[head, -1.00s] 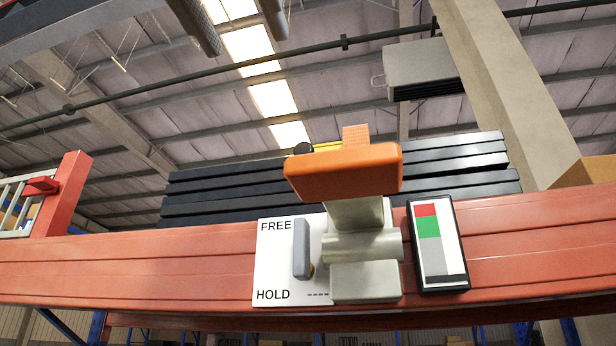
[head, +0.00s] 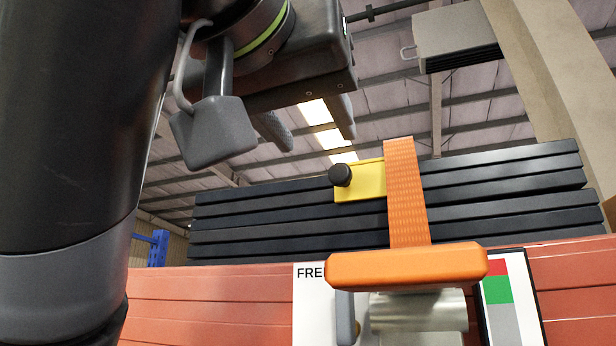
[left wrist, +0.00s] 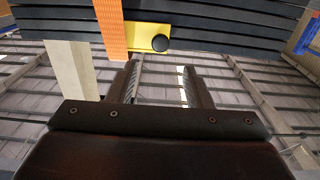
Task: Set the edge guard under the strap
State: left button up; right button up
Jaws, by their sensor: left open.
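The yellow edge guard (head: 372,190) with a black round knob (head: 340,175) lies against the stack of dark bars. Its right end meets the orange strap (head: 405,190); I cannot tell how far it reaches beneath. The strap runs down the stack to the orange ratchet handle (head: 408,265). My left gripper (head: 310,125) is open and empty, above and left of the guard. In the left wrist view, the guard (left wrist: 142,37) and strap (left wrist: 110,28) lie beyond the open fingers of my left gripper (left wrist: 160,70), apart from them. My right gripper is not in view.
The dark bars (head: 260,225) rest on a red beam (head: 210,290). A white FREE-marked panel (head: 310,305) with a grey lever (head: 345,318) and a red-green gauge (head: 497,290) sit beside the ratchet. Space above the stack is open.

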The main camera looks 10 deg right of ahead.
aim_at(339, 170)
pick_arm(q)
jog(key=p+x, duration=0.2)
jog(key=x, duration=0.5)
jog(key=shift+w+d, duration=0.2)
jog(key=shift+w, duration=0.05)
jog(key=shift+w+d+p, duration=0.1)
jog(key=shift+w+p, duration=0.1)
jog(key=shift+p, duration=0.1)
jog(key=shift+f, duration=0.1)
jog(key=shift+c, duration=0.4)
grip_shut()
